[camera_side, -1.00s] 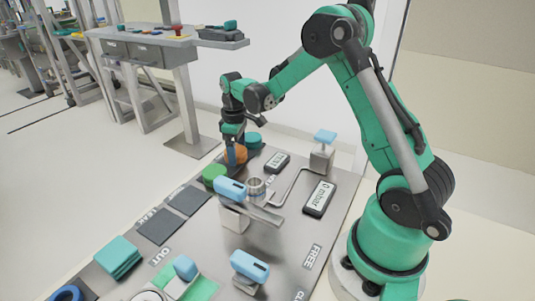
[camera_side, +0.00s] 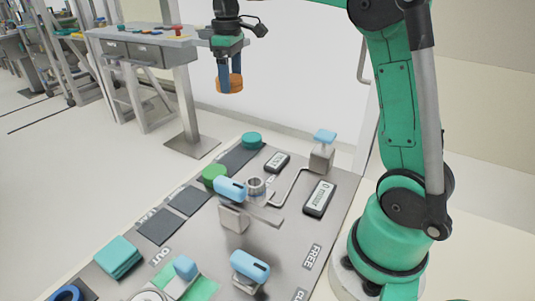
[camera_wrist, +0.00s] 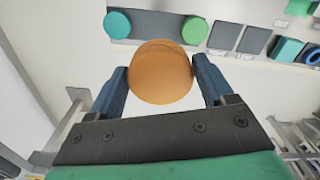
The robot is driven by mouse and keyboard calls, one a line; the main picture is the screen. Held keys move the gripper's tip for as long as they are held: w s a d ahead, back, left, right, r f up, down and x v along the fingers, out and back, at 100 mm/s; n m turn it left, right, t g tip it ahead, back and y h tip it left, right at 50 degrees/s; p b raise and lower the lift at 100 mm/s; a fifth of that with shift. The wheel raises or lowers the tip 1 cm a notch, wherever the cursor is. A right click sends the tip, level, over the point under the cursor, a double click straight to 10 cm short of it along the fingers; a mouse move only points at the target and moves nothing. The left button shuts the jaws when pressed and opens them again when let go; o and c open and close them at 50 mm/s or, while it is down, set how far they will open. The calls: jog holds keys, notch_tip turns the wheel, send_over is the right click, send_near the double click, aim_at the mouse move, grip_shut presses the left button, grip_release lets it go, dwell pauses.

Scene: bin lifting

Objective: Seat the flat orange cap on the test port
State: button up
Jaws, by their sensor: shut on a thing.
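The flat orange cap (camera_side: 230,83) is held between the two blue fingers of my gripper (camera_side: 230,74), high above the far end of the bench plate. The wrist view shows the orange cap (camera_wrist: 161,72) between the fingertips of my gripper (camera_wrist: 160,82), its round face toward the camera. A metal cylindrical fitting (camera_side: 256,187), which looks like the test port, stands upright near the middle of the plate, its top open and bare. My gripper is up and to the left of it in the side view, well apart.
A green cap (camera_side: 214,173) and a teal cap (camera_side: 251,140) lie on dark pads at the plate's far left edge. A blue-handled clamp (camera_side: 230,189) stands close beside the fitting. A blue-topped valve block (camera_side: 322,152) and a gauge display (camera_side: 319,198) are to the right.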

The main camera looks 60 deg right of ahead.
send_over(257, 182)
notch_tip(257, 182, down, 9)
jog(key=shift+f, duration=2.65)
jog(key=shift+f, duration=0.15)
jog(key=shift+f, duration=0.35)
jog(key=shift+f, duration=0.5)
jog(key=o, duration=1.2)
